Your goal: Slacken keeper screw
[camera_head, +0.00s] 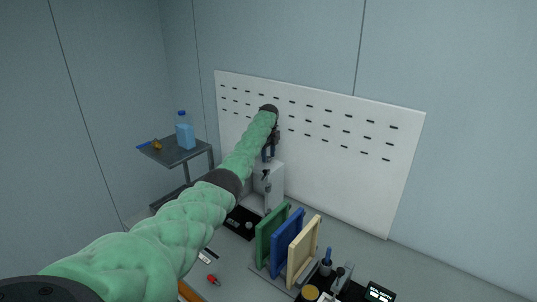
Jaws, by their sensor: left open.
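My left arm reaches in from the lower left, and my left gripper (268,153) is at its far end, pointing down over the light grey panel fixture (275,187). The gripper is small and partly hidden by my own wrist. Its jaws are open above the top of the fixture. I cannot tell whether they touch it. Small dark fittings (266,175) show on the fixture's face. I cannot make out which of them is the keeper screw. My right gripper is not in view.
A white slotted board (340,160) stands behind the bench. Green (270,238), blue (287,243) and cream (304,252) upright panels stand in front of the fixture. A small red-handled tool (213,280) lies nearer. A side table (178,155) holds a blue bottle (185,137).

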